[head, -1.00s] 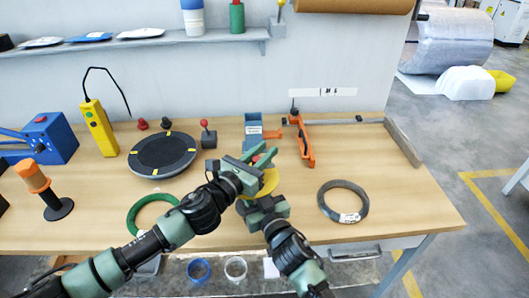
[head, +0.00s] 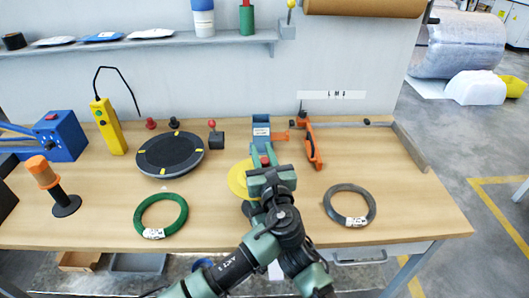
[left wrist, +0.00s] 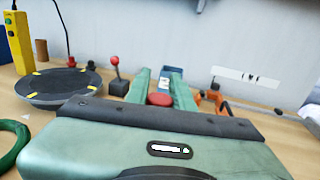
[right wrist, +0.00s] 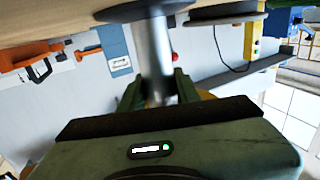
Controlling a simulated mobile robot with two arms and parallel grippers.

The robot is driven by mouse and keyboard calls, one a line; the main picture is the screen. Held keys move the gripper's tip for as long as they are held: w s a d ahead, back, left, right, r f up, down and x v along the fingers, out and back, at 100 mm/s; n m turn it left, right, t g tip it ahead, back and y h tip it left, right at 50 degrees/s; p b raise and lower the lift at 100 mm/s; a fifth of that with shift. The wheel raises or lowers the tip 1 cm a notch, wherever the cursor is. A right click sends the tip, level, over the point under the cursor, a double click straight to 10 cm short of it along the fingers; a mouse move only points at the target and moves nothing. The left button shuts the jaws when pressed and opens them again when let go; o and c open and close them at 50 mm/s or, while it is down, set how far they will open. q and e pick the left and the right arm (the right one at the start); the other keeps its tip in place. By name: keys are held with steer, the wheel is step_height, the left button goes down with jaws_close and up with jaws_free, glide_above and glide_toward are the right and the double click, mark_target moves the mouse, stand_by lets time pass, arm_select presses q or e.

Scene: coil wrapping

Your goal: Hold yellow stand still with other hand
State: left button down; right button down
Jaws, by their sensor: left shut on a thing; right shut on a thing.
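The yellow stand (head: 238,181) is upright near the table's front middle, its yellow disc partly covered by my left arm. A red knob (left wrist: 160,99) shows between the left gripper's green fingers. My left gripper (head: 262,154) is above the disc, shut on this red knob and pointing away from me. In the right wrist view, which looks upside down, the stand's grey post (right wrist: 152,48) runs between the fingers. My right gripper (right wrist: 158,88) is shut on the post, below the disc. In the head view my left arm hides most of the right gripper.
A green coil (head: 161,215) lies to the left and a dark grey coil (head: 349,205) to the right. A black turntable (head: 170,154) is at the back left. A blue block (head: 261,130) and an orange tool (head: 312,148) stand behind the stand.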

mark_target(266, 164)
arm_select(q)
steer(key=shift+a+f+n+g+y, duration=0.1)
steer(key=shift+a+n+g+y, duration=0.2)
steer(key=shift+n+y, duration=0.55)
steer(key=shift+y, duration=0.35)
steer(key=c, duration=1.2)
jaws_free()
steer(key=shift+s+d, duration=0.1)
steer(key=v, duration=0.7)
steer(key=shift+s, duration=0.2)
